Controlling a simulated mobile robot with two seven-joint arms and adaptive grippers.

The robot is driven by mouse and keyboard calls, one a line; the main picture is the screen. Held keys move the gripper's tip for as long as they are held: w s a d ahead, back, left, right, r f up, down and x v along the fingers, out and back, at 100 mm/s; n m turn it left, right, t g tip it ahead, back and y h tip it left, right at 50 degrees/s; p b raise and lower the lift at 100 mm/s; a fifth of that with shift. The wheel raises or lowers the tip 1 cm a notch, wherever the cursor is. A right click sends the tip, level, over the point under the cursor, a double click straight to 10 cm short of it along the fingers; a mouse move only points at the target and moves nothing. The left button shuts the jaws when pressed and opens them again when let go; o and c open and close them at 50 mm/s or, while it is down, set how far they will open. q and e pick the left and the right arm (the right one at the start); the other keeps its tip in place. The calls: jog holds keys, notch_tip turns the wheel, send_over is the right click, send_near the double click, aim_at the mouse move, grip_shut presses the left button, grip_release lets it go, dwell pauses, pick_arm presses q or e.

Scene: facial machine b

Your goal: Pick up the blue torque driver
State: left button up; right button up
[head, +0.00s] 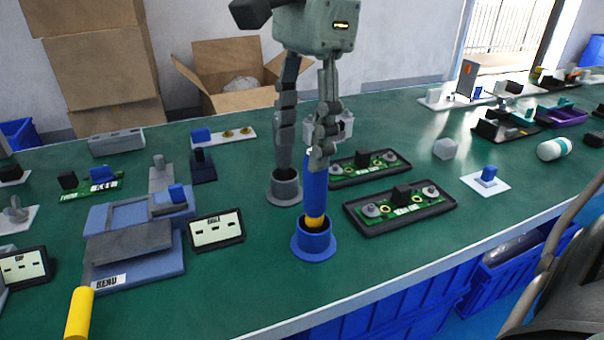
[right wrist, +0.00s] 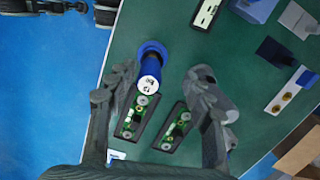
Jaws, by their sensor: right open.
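The blue torque driver (head: 315,188) stands upright in a round blue holder (head: 314,242) near the front edge of the green table, with a yellow band at its lower end. In the right wrist view its white end (right wrist: 149,85) faces the camera, and the blue holder (right wrist: 152,48) shows beyond it. My right gripper (head: 302,160) is open and points down over the driver. In the right wrist view the driver is between the spread fingers (right wrist: 163,74), nearer the left one. One finger overlaps the driver's top in the head view; contact cannot be told. My left gripper is not in view.
A grey holder (head: 285,190) stands just behind the blue one. Black trays with green boards (head: 400,210) lie to the right. A blue-grey fixture (head: 135,250) and a labelled black-framed panel (head: 216,230) lie to the left. Blue crates (head: 510,272) are below the table edge.

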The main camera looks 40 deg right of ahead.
aim_at(315, 185)
jog(key=shift+s+d+f+n+h, duration=0.15)
jog(key=shift+s+d+h, duration=0.15)
jog(key=shift+s+d, duration=0.2)
jog(key=shift+s+d+f+n+h, duration=0.15)
jog(key=shift+s+d+h, duration=0.15)
jog(key=shift+s+d, duration=0.15)
jog(key=f, duration=0.6)
jog(key=shift+w+a+f, duration=0.3)
jog(key=shift+a+f, duration=0.05)
jog(key=shift+f, duration=0.05)
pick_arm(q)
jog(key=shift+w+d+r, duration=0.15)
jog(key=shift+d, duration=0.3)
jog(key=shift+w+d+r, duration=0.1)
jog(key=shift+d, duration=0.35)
pick_arm(e)
jog(key=shift+c, duration=0.4)
grip_shut()
jog(key=shift+r, duration=0.1)
